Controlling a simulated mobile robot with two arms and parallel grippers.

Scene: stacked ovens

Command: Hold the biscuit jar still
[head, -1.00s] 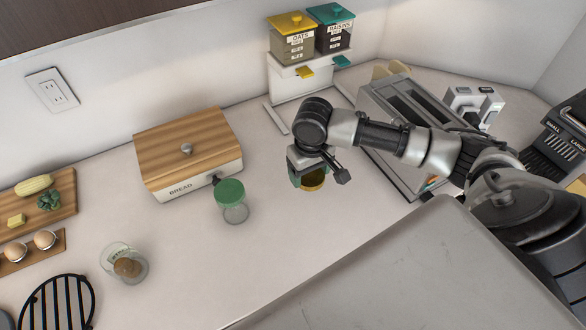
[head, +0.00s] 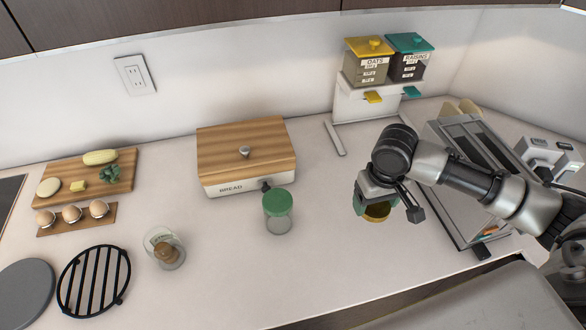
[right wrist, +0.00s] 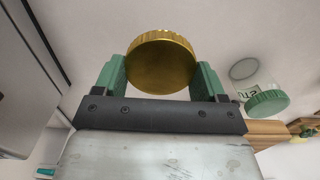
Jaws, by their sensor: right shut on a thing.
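My right gripper (head: 374,205) is above the counter, right of the bread box, and is shut on a round gold lid (right wrist: 161,62). In the right wrist view the lid sits between the two green fingers; whether a jar is attached cannot be told. The gold thing also shows under the gripper in the head view (head: 377,213). A clear jar with a green lid (head: 278,203) stands in front of the bread box. A small clear jar (head: 164,247) with something brown is further left. I cannot tell which is the biscuit jar. My left gripper is out of view.
A wooden-lidded bread box (head: 246,155) stands at the wall. The oats and raisins dispensers (head: 380,62) are behind my right arm, with a grey appliance (head: 470,190) to the right. A black trivet (head: 93,280) lies at front left. The front middle counter is clear.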

